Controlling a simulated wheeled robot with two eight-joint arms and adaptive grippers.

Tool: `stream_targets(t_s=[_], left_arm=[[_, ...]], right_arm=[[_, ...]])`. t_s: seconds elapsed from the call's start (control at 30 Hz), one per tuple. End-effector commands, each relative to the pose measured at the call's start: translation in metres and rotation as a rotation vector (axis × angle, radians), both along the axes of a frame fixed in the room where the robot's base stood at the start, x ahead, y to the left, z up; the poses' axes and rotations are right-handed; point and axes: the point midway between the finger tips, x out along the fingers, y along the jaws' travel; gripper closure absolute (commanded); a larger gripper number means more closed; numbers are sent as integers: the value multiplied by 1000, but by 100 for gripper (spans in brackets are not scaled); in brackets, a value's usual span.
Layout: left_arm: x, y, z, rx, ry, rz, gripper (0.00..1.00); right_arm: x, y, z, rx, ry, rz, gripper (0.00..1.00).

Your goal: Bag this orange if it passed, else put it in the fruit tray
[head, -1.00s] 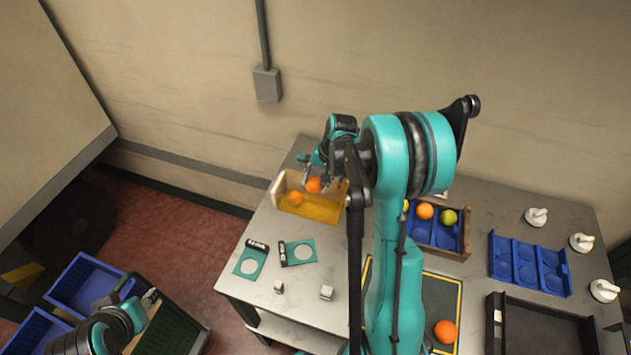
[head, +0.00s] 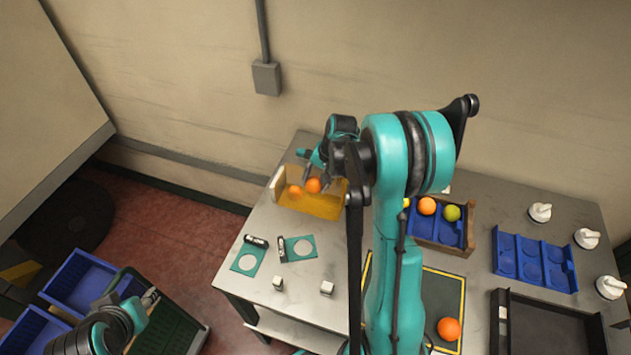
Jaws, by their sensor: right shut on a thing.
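My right gripper (head: 318,176) reaches into the top of a yellow see-through bag or bin (head: 322,206) at the table's back left. It is shut on an orange (head: 313,186) at the opening. A second orange (head: 295,191) shows beside it, at the left inside the container. A wooden fruit tray (head: 468,236) with a blue insert holds an orange (head: 427,206), a green-yellow fruit (head: 452,213) and a yellow one, partly hidden by my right arm. My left gripper (head: 151,297) is at the lower left, away from the table; its jaws are too small to read.
Another orange (head: 448,328) lies on a dark yellow-edged mat (head: 440,290). An empty blue tray (head: 535,262) and a dark tray (head: 545,335) are at the right, near white knobbed items (head: 540,212). Two teal cards (head: 299,248) lie front left. Blue crates (head: 85,280) stand at the lower left.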

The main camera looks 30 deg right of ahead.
Motion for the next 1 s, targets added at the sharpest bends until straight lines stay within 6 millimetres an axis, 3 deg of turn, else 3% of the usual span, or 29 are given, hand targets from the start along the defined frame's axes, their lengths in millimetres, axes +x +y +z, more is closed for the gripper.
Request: stream_targets(t_s=[1.0], left_arm=[[0, 0, -29, 0, 0, 0, 60]], right_arm=[[0, 0, -32, 0, 0, 0, 85]])
